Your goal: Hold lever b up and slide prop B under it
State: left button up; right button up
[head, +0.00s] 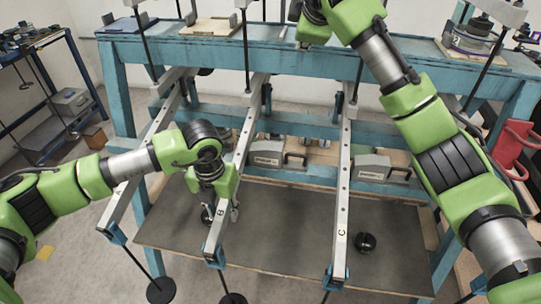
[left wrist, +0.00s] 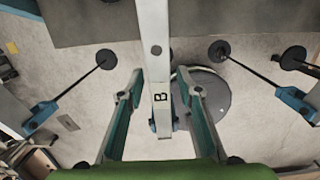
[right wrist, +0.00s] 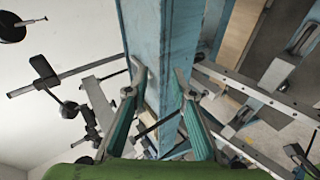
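Lever b (head: 240,155) is the pale middle bar marked B, sloping from the blue frame toward me. In the left wrist view lever b (left wrist: 156,60) runs between the fingers of my left gripper (left wrist: 160,75), which is open. Its left finger looks close to the bar and a gap shows at the right. In the head view my left gripper (head: 220,208) is at the lever, partly hidden by its own wrist. My right gripper (right wrist: 160,72) is open, over a blue beam (right wrist: 165,40); its fingertips are outside the head view. I cannot make out which thing is prop B.
Lever C (head: 342,200) is to the right and another lever (head: 140,170) to the left. Round black weights hang from the levers. Grey handled boxes (head: 265,153) (head: 372,165) stand on the lower shelf. A dark mat (head: 290,245) lies below.

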jog(key=s+a+f+g, duration=0.1)
jog(key=s+f+g, duration=0.35)
jog(key=f, duration=0.95)
jog(key=g+h, duration=0.2)
jog(key=g, duration=0.1)
send_near(296, 155)
jog(key=shift+t, duration=0.25)
jog(key=x, duration=1)
jog(key=shift+f, duration=0.3)
pick_arm(q)
grip_shut()
jog(key=shift+r, duration=0.1)
